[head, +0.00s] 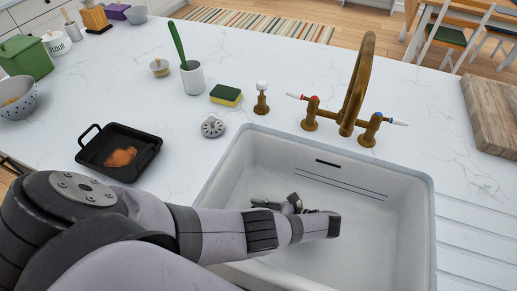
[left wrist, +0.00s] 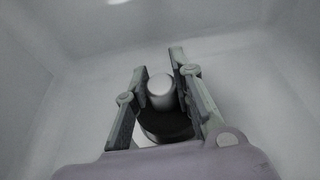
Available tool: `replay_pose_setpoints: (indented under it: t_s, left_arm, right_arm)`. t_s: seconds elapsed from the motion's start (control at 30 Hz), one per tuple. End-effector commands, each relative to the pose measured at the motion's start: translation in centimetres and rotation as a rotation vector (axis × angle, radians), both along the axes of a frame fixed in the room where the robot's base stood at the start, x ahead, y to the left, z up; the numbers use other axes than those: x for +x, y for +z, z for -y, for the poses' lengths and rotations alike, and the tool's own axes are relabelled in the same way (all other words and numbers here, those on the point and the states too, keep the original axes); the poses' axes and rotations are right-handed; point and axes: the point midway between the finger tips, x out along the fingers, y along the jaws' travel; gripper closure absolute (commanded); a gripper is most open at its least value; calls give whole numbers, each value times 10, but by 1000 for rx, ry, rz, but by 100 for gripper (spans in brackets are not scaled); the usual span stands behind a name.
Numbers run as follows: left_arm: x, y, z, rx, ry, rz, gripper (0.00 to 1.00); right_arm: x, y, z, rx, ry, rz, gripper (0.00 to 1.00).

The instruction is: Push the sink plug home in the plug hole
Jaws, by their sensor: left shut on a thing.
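The white sink (head: 385,215) is set in the counter, and my left arm reaches across it. My left gripper (left wrist: 161,84) is down inside the basin. Its two fingers are shut on the pale round knob of the sink plug (left wrist: 161,86), whose dark body (left wrist: 168,125) shows just below the fingers. In the head view the plug is hidden behind my forearm and wrist. The plug hole is not visible in either view, so I cannot tell how the plug sits against it. My right gripper is not in view.
A brass tap (head: 355,90) with side handles stands behind the sink. A grey strainer (head: 212,127), a sponge (head: 226,95), a white cup (head: 193,78) and a black pan (head: 118,152) are on the counter to the left. A wooden board (head: 492,110) lies at right.

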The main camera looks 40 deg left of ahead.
Motion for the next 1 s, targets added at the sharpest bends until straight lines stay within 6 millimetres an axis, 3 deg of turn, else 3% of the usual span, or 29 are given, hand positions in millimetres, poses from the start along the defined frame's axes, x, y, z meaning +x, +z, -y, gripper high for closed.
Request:
replay_pose_setpoints:
  t_s: [0.9,0.93,1.0]
  left_arm:
    - [0,-24,0,0,0,1,100]
    - [0,-23,0,0,-1,1,76]
    - [0,-22,0,0,0,1,71]
  right_arm:
    - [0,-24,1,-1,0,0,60]
    - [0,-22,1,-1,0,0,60]
    - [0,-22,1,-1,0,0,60]
